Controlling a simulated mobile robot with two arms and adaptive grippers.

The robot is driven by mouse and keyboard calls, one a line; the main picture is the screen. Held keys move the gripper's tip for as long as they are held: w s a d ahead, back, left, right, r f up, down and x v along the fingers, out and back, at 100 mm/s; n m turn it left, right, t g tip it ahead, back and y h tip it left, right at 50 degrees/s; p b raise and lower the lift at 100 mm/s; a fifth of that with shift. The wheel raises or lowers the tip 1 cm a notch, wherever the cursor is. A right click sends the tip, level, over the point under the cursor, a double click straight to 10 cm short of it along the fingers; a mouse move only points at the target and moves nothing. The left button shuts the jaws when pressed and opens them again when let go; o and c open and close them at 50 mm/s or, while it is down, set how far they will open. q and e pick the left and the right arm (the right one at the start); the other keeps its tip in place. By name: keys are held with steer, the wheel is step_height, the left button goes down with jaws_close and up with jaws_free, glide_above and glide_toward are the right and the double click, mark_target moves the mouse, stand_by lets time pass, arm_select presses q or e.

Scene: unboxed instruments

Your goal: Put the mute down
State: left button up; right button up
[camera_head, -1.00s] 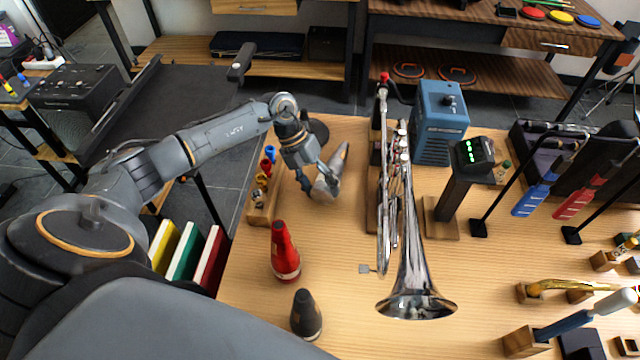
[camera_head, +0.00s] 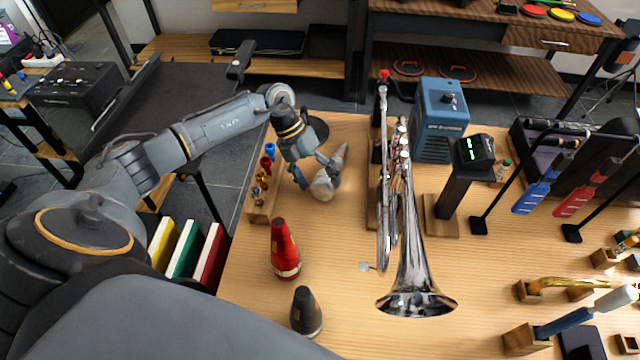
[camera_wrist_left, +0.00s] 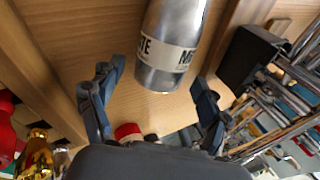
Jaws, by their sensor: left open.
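A silver mute (camera_head: 326,184) with a pale label band is over the wooden table, left of the trumpet. It looks tilted or lying, its narrow end pointing up and right; I cannot tell whether it touches the table. My left gripper (camera_head: 316,174) is right at it, with fingers spread. In the left wrist view the mute (camera_wrist_left: 174,40) shows its wide end between and beyond the open fingers (camera_wrist_left: 156,76), with a gap on both sides. A red mute (camera_head: 285,252) and a dark mute (camera_head: 306,314) stand upright nearer the front. My right gripper is out of view.
The silver trumpet (camera_head: 413,265) stands right of the mute. A wooden block with small coloured mouthpieces (camera_head: 262,208) is at the table's left edge. A blue box (camera_head: 441,120) and a black stand (camera_head: 462,180) are farther right. Bare table (camera_head: 340,240) lies in front of the mute.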

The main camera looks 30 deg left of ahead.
arm_select(q)
steer(key=b+v, duration=0.1)
steer(key=v, duration=0.8)
steer(key=shift+r, duration=0.3)
steer(key=shift+o, duration=0.4)
steer(key=shift+a+r+b, duration=0.2)
steer(key=shift+r+b, duration=0.05)
steer(key=shift+b, duration=0.05)
steer(key=w+d+r+y+b, duration=0.2)
steer(key=w+d+y+b, duration=0.15)
steer(key=w+y, duration=0.2)
steer(key=shift+h, duration=0.25)
steer(key=f, duration=0.5)
steer(key=d+f, duration=0.1)
steer(key=f, duration=0.2)
steer(key=shift+w+d+p, duration=0.1)
steer(key=shift+w+p, duration=0.1)
steer(key=shift+p, duration=0.15)
steer(key=shift+s+d+f+p, duration=0.1)
steer(key=shift+f+p, duration=0.15)
steer(key=shift+f, duration=1.05)
steer(key=shift+s+d+f+p, duration=0.1)
steer(key=shift+f+p, duration=0.15)
steer(key=shift+f, duration=1.1)
steer(key=c, duration=1.4)
steer(key=shift+r, duration=0.1)
